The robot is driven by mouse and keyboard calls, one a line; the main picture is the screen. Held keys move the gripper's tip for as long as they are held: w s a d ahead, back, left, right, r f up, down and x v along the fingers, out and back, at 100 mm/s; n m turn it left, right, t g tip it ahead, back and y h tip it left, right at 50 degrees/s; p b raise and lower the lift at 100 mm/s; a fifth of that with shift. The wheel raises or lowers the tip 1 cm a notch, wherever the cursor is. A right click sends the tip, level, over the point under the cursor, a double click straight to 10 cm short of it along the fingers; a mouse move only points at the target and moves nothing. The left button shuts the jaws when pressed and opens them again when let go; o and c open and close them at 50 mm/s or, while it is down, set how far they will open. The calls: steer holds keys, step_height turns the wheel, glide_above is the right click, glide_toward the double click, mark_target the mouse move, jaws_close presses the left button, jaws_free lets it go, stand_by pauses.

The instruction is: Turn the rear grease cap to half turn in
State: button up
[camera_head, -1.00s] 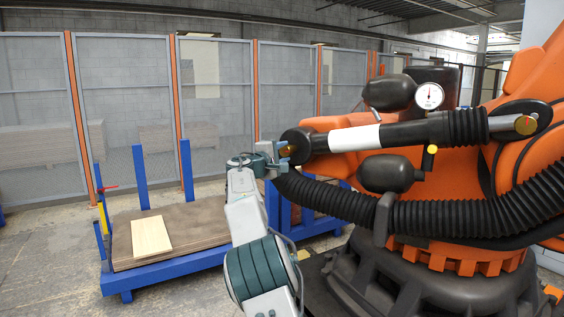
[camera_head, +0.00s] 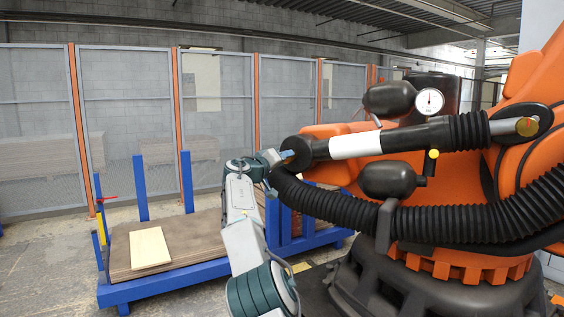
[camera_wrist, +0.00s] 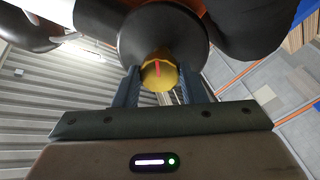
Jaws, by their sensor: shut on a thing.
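A yellow grease cap (camera_wrist: 159,72) with a red mark sits on the round dark end of the black cylinder in the wrist view. The red mark points roughly up and down in that view. My gripper (camera_wrist: 160,88) has one finger on each side of the cap and is shut on it. In the head view my gripper (camera_head: 287,156) is at the left end of the black and white cylinder (camera_head: 355,144), and hides the cap there.
The large orange machine (camera_head: 470,230) fills the right side. A black ribbed hose (camera_head: 400,220) passes just below my gripper. A pressure gauge (camera_head: 429,102) stands above the cylinder. A blue rack (camera_head: 180,280) holding boards is at the left, before a mesh fence (camera_head: 125,120).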

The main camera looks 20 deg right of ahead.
steer(key=shift+m+g, duration=0.4)
steer(key=shift+m, duration=3.9)
steer(key=o, duration=1)
steer(key=shift+a, duration=0.1)
steer(key=b+v, duration=0.6)
steer(key=v, duration=0.7)
steer(key=shift+s+a+f+b, duration=0.1)
steer(key=shift+s+a+b, duration=0.1)
steer(key=shift+b, duration=0.2)
